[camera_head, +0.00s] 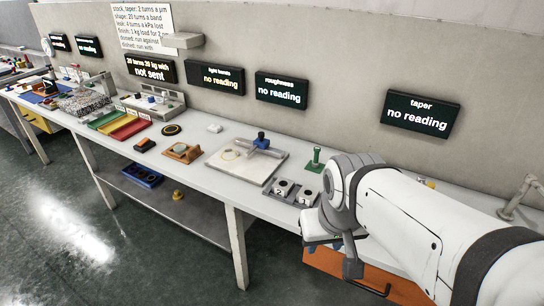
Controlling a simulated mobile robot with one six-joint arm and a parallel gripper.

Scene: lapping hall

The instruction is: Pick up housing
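No part is clearly recognisable as the housing. A possible candidate is among the small parts on the long white bench (215,160); a grey fixture (294,191) with two round pale pieces sits near my arm. My white arm reaches in from the right. My gripper (350,262) hangs low by the bench's front edge, mostly hidden behind my wrist. I cannot see both fingers or anything held.
A pale plate (227,160) carries a blue-knobbed tool (262,141). A green stand (316,158) is behind the fixture. A brown block (182,152) and coloured trays (120,125) lie left. An orange drawer front (325,263) is below my arm. Open floor lies in front.

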